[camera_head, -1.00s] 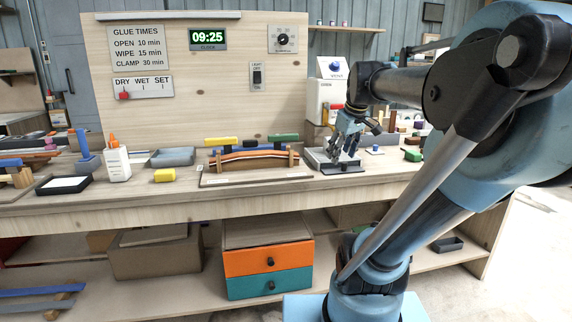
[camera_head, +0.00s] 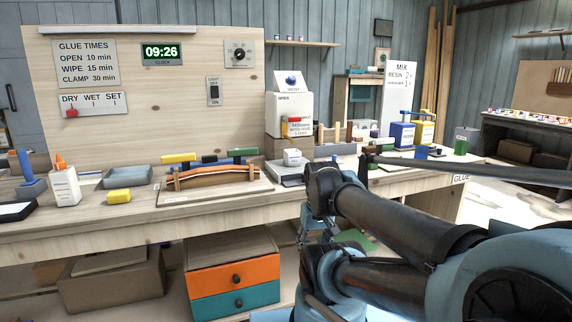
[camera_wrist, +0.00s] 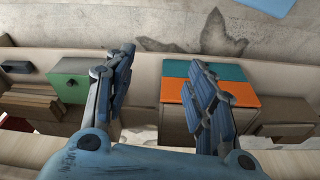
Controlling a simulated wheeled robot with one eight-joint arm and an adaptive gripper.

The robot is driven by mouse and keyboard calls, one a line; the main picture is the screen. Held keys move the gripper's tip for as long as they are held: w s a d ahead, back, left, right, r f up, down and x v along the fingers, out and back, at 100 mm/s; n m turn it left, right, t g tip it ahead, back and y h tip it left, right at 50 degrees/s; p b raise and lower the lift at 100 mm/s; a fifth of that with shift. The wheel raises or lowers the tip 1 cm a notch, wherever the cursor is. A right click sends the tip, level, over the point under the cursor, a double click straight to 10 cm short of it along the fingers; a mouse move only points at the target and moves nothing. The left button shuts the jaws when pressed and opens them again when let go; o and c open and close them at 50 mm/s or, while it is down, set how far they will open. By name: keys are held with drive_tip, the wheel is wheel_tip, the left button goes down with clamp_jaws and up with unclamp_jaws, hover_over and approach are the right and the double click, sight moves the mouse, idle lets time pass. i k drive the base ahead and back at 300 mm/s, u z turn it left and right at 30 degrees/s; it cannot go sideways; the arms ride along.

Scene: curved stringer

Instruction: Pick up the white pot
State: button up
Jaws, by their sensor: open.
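A small white pot (camera_head: 292,157) stands upright on the grey scale-like platform (camera_head: 287,180) on the bench, in front of a white dispenser. In the head view my gripper (camera_head: 311,233) is mostly hidden behind my arm, low at the bench's front edge and apart from the pot. In the wrist view both fingers of my gripper (camera_wrist: 160,78) are spread wide with nothing between them. The pot is not seen in the wrist view.
The white dispenser (camera_head: 290,118) stands behind the pot. A wooden curved-strip jig (camera_head: 212,178) is to its left, blue and yellow containers (camera_head: 401,135) to its right. Below the bench are orange and teal drawers (camera_head: 235,278), also in the wrist view (camera_wrist: 215,82).

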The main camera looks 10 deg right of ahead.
sight(292, 156)
drive_tip(key=k, duration=1)
drive_tip(key=z, duration=1.1)
drive_tip(key=i, duration=1.15)
drive_tip(key=u, duration=0.95)
